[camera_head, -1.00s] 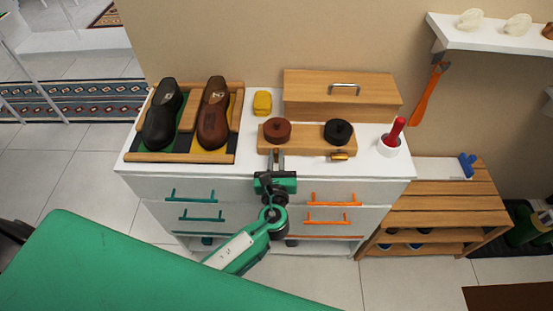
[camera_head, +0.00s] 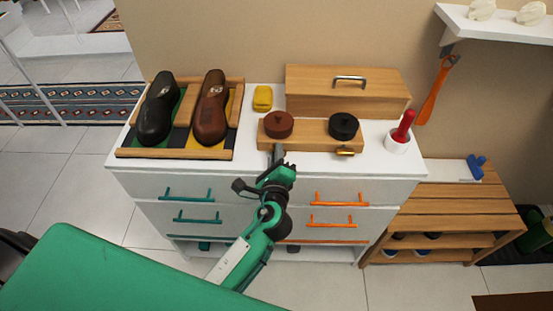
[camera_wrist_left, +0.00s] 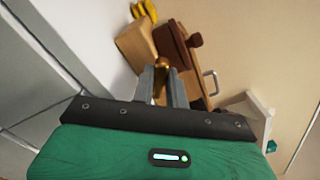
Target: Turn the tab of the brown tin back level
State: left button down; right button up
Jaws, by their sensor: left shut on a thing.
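The brown tin (camera_head: 279,124) sits in the left part of a wooden block (camera_head: 312,142) on the white cabinet top. It also shows in the left wrist view (camera_wrist_left: 175,47), close beyond the fingers. My left gripper (camera_head: 277,153) is at the block's front edge, just below the brown tin. In the left wrist view the gripper (camera_wrist_left: 162,78) is shut on a brass tab (camera_wrist_left: 160,66) in front of the tin. In the head view the fingers hide this tab, so its exact angle cannot be told. My right gripper is not in view.
A black tin (camera_head: 343,126) with a brass tab (camera_head: 346,152) sits at the block's right. A wooden box (camera_head: 345,92) is behind. A red-handled thing in a white cup (camera_head: 398,143) stands to the right, a shoe tray (camera_head: 135,153) and a yellow object (camera_head: 262,98) to the left.

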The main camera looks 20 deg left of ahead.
pick_arm(q)
jog(key=n+b, duration=0.2)
jog(key=n, duration=0.1)
jog(key=n+b, duration=0.1)
jog(key=shift+f+n, duration=0.25)
jog(key=shift+n, duration=0.05)
jog(key=shift+n+b, duration=0.6)
jog(key=shift+n, duration=0.8)
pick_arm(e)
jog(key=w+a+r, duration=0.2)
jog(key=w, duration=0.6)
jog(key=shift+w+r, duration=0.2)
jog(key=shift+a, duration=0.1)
pick_arm(q)
jog(key=c, duration=1.4)
grip_release()
jog(key=shift+r, duration=0.1)
jog(key=shift+a, duration=0.1)
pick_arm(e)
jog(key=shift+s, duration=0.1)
